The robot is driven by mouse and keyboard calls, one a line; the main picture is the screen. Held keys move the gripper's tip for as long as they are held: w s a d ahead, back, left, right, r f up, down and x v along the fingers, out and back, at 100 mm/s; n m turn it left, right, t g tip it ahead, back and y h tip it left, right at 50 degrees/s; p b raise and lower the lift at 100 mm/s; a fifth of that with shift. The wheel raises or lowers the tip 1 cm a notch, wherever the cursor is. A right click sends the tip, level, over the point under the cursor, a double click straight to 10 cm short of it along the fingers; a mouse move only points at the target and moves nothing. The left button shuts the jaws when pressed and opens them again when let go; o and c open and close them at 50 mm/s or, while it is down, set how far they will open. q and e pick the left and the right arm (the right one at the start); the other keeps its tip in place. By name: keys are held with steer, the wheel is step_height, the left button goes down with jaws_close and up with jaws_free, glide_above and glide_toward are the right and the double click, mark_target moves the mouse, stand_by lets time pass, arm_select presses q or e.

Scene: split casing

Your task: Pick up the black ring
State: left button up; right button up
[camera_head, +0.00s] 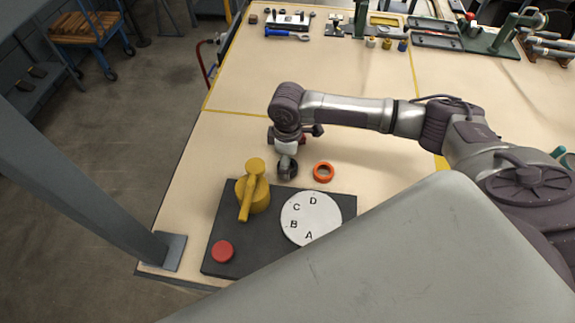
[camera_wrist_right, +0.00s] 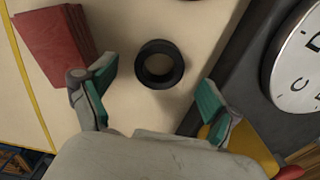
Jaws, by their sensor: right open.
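The black ring (camera_wrist_right: 159,64) lies flat on the tan tabletop in the right wrist view, with bare table visible through its hole. In the head view the black ring (camera_head: 288,170) shows just below my right gripper (camera_head: 286,152), which partly covers it. In the wrist view my right gripper (camera_wrist_right: 156,78) is open, with one teal-padded finger on each side of the ring and clear gaps between. The fingers appear above the table and touch nothing. My left gripper is not in view.
An orange ring (camera_head: 323,171) lies just right of the black one. A dark board (camera_head: 232,232) in front carries a yellow handle (camera_head: 254,192), a lettered white disc (camera_head: 311,218) and a red button (camera_head: 222,251). A red block (camera_wrist_right: 52,45) stands beside the left finger.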

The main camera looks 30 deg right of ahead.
steer(key=shift+f, duration=1.2)
steer(key=c, duration=1.3)
steer(key=shift+r, duration=0.1)
steer(key=shift+c, duration=0.4)
